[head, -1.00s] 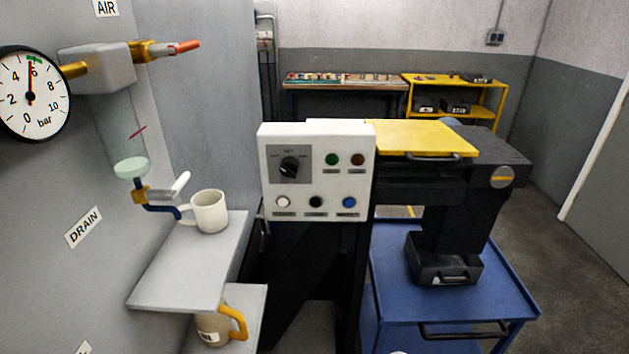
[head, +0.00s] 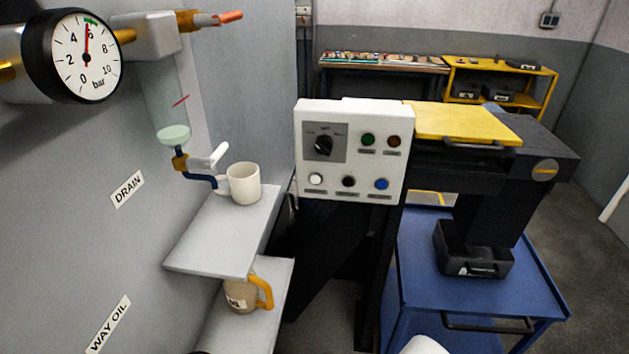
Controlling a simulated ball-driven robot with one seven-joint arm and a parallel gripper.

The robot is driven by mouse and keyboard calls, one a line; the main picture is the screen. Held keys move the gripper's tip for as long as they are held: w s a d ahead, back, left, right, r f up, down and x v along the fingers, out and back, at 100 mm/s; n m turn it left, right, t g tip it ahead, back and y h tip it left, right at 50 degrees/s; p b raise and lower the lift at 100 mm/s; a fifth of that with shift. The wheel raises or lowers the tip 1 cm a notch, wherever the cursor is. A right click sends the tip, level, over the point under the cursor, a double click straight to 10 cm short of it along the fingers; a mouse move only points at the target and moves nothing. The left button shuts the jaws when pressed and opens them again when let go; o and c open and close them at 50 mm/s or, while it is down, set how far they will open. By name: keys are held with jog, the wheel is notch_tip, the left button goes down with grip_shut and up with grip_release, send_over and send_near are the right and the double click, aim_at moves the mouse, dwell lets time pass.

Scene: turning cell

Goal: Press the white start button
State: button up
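The white start button (head: 317,179) is a small round button at the lower left of the white control panel (head: 369,113). A black button (head: 348,181) and a blue button (head: 381,184) sit to its right in the same row. Above them are a black rotary knob (head: 323,145), a green round button or lamp (head: 368,139) and a dark red-brown one (head: 394,141). The labels are too small to read. Nothing covers the white button. My gripper is not in view; a white rounded shape shows at the bottom edge, right of centre.
Left of the panel, a cream mug (head: 244,184) stands on a grey shelf (head: 205,247), with a tan mug (head: 240,294) below. A pressure gauge (head: 75,55) hangs at upper left. Right are a yellow-topped machine (head: 465,122) and a blue cart (head: 420,290).

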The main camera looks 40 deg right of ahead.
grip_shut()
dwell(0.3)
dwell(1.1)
